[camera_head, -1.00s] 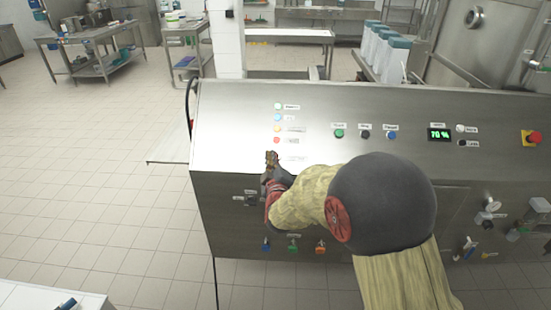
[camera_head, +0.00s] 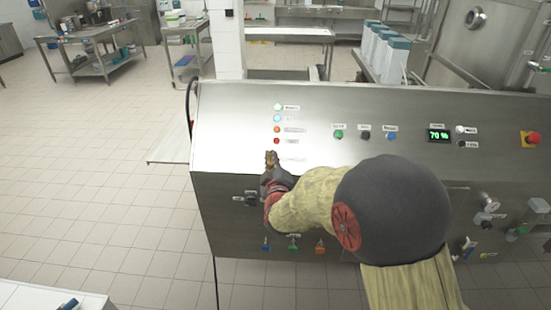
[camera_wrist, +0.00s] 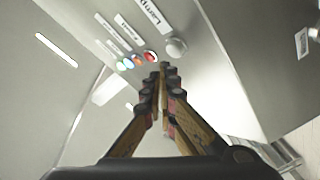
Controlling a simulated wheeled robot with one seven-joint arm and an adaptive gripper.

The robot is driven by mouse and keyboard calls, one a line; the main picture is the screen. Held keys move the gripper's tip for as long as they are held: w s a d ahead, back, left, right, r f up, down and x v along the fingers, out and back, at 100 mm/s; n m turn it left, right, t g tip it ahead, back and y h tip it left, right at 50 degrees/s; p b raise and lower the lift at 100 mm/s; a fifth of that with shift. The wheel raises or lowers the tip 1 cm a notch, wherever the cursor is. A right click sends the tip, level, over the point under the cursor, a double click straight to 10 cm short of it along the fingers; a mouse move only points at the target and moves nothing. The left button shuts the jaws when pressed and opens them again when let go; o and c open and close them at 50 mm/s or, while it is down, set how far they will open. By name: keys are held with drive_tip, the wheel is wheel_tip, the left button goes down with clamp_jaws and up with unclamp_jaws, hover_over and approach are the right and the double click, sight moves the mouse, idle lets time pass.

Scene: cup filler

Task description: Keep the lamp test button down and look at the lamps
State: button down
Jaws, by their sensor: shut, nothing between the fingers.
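My gripper (camera_head: 271,156) is shut and empty, its fingertips at the lower left of the sloped steel panel (camera_head: 235,125). In the wrist view the fingertips (camera_wrist: 163,68) are close to a round grey button (camera_wrist: 176,47) beside a label starting "Lamp". I cannot tell whether they touch or press it. My gripper hides this button in the head view. Above it is a column of lamps: green (camera_head: 278,107), pale blue (camera_head: 277,118), orange (camera_head: 277,129) and red (camera_head: 277,141). The green and blue look bright; the red looks darker.
To the right are a green button (camera_head: 339,134), a black button (camera_head: 364,135), a blue button (camera_head: 391,135), a display reading 70 % (camera_head: 438,135) and a red emergency knob (camera_head: 531,138). A dark switch (camera_head: 251,199) is on the front face.

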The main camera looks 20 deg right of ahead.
drive_tip(key=s+r+p, duration=0.1)
drive_tip(key=s+a+r+p, duration=0.1)
drive_tip(key=s+r, duration=0.1)
drive_tip(key=shift+r, duration=0.15)
idle(0.5)
drive_tip(key=s+a+f+m+g+y, duration=0.1)
drive_tip(key=s+a+f+g, duration=0.15)
drive_tip(key=f, duration=0.35)
drive_tip(key=s+a+f+m+g+y, duration=0.1)
drive_tip(key=s+f+m+g+y, duration=0.15)
drive_tip(key=f, duration=0.35)
drive_tip(key=s+a+f+m+g, duration=0.1)
drive_tip(key=s+a+f+g, duration=0.1)
drive_tip(key=s+g, duration=0.5)
drive_tip(key=s+d+r+m+g, duration=0.15)
drive_tip(key=s+r, duration=0.25)
drive_tip(key=s, duration=0.8)
drive_tip(key=s+d+r+m+g, duration=0.1)
drive_tip(key=s+d+r+m, duration=0.3)
drive_tip(key=s, duration=0.8)
drive_tip(key=s+d+r+n+t, duration=0.1)
drive_tip(key=s+r+t, duration=0.1)
drive_tip(key=r, duration=0.6)
drive_tip(key=shift+s+d+t, duration=0.15)
drive_tip(key=shift+s+t, duration=0.2)
drive_tip(key=shift+s, duration=0.3)
